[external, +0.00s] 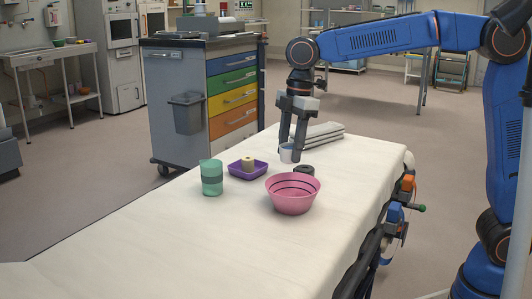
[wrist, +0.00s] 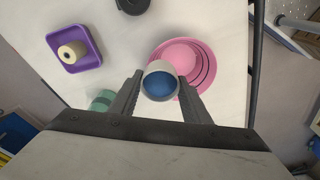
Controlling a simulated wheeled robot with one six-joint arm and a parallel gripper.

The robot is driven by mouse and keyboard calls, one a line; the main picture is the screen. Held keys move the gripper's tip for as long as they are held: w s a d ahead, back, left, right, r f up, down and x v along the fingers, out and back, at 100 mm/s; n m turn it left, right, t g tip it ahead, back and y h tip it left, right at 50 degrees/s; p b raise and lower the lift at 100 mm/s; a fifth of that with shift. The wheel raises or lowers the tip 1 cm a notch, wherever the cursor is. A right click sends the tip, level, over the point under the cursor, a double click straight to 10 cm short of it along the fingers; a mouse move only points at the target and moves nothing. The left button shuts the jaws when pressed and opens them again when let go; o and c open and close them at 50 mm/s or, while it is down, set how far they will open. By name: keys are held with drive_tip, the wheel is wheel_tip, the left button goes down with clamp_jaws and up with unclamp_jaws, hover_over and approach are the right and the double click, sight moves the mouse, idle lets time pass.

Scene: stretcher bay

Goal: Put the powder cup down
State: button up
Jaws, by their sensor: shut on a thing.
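The powder cup (external: 286,153) is small and white and stays upright between the fingers of my gripper (external: 292,150). In the wrist view the cup (wrist: 160,68) shows blue powder inside, and my gripper (wrist: 160,95) has one finger on each side of it. My gripper is shut on the cup. The cup is over the sheet-covered stretcher (external: 130,243), behind the pink bowl in the external view. I cannot tell how far its base is from the sheet.
The stretcher's front left is clear. A drawer cart (external: 190,70) stands behind.

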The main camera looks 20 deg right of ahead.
drive_tip(key=s+a+f+n, duration=0.1)
drive_tip(key=s+a, duration=0.1)
drive_tip(key=a, duration=0.6)
drive_tip(key=s+a+f, duration=0.1)
drive_tip(key=s+a, duration=0.1)
drive_tip(key=a, duration=0.6)
drive_tip(key=shift+w+f, duration=0.15)
drive_tip(key=shift+f, duration=2.2)
drive_tip(key=shift+w+f, duration=0.1)
drive_tip(key=shift+f, duration=2.25)
drive_tip(key=shift+f, duration=0.15)
drive_tip(key=o, duration=1)
drive_tip(key=shift+o, duration=0.2)
wheel_tip(320, 180, up, 12)
drive_tip(key=d, duration=0.1)
drive_tip(key=shift+w+d, duration=0.25)
drive_tip(key=shift+w, duration=0.05)
